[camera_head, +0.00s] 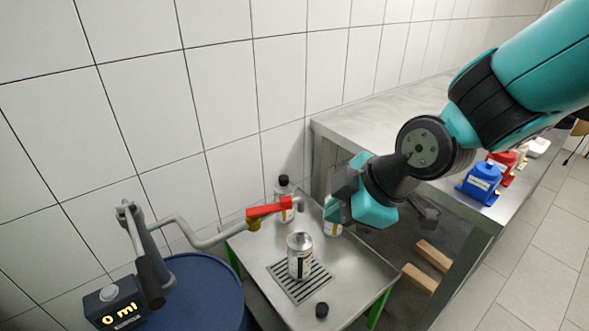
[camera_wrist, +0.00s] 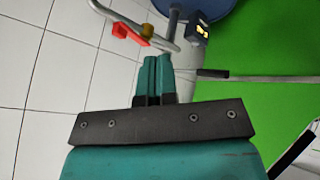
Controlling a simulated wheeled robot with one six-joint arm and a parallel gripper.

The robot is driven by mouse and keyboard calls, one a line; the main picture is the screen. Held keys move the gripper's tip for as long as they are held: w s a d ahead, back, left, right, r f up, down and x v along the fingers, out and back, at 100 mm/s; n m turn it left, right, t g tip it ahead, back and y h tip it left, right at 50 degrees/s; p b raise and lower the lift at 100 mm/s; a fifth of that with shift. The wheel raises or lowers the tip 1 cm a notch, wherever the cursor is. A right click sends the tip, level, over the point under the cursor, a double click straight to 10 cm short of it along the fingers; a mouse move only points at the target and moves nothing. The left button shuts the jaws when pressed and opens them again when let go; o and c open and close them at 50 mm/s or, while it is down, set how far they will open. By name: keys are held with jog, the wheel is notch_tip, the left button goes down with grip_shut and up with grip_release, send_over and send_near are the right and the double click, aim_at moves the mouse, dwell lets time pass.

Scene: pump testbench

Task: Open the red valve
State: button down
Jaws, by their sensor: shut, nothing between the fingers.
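The red valve (camera_head: 270,207) is a red lever on a brass fitting at the end of a grey pipe. In the head view it lies roughly along the pipe, above the small metal table. It also shows in the wrist view (camera_wrist: 127,34), beyond my fingertips and up to the left. My gripper (camera_head: 336,209) is to the right of the valve, apart from it. In the wrist view my gripper (camera_wrist: 153,62) has its two teal fingers together with nothing held. An open metal bottle (camera_head: 300,258) stands upright on the drain grate below the pipe's outlet.
A blue drum (camera_head: 205,290) carries the hand pump (camera_head: 143,250), with a display (camera_head: 115,304) reading 0 ml. A dark-capped bottle (camera_head: 284,195) stands at the table's back. A black cap (camera_head: 321,310) lies in front. A workbench (camera_head: 385,125) holds blue and red containers at right.

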aim_at(269, 206)
jog(key=w+a+f+n+p, duration=0.2)
jog(key=w+a+f+p, duration=0.2)
jog(key=w, duration=0.5)
jog(key=shift+w+a+f+t, duration=0.3)
jog(key=shift+a+f, duration=0.9)
jog(key=shift+f, duration=0.4)
jog(key=shift+a, duration=0.1)
